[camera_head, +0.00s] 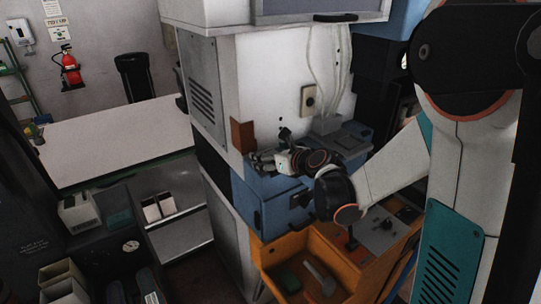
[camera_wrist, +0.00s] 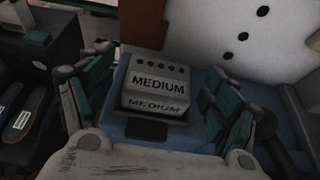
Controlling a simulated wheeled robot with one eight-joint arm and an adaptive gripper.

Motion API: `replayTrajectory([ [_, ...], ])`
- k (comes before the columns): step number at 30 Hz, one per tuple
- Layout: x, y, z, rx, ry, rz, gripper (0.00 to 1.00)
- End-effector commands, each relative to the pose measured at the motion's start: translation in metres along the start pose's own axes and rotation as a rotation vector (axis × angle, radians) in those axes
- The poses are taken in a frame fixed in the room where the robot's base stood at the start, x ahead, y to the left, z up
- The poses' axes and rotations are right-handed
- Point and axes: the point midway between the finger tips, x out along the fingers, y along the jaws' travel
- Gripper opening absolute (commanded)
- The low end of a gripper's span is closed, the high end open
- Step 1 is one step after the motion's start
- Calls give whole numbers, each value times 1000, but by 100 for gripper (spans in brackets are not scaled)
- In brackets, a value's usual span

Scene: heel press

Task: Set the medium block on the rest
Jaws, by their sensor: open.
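The medium block (camera_wrist: 157,84) is a grey box with "MEDIUM" printed on two faces and a row of dark holes along its top. In the wrist view it sits upright on or just above a blue surface (camera_wrist: 190,135). My gripper (camera_wrist: 158,92) is open, with a green-padded finger on each side of the block and a gap showing on both sides. In the head view my gripper (camera_head: 268,160) is over the blue cabinet (camera_head: 278,205), in front of the white machine wall. The block is too small and covered to make out there. I cannot tell which part is the rest.
A brown upright plate (camera_head: 243,136) stands close behind my gripper. The white machine wall (camera_wrist: 235,30) rises behind the block. An orange open drawer (camera_head: 285,262) holding a green item lies below.

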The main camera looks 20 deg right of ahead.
Motion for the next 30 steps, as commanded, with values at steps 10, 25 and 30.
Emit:
replayTrajectory([
  [10, -16, 0, 0, 0, 0, -1, 81],
  [25, -97, 0, 0, 1, 0, -2, 81],
  [30, -113, 0, 0, 0, 0, -1, 81],
])
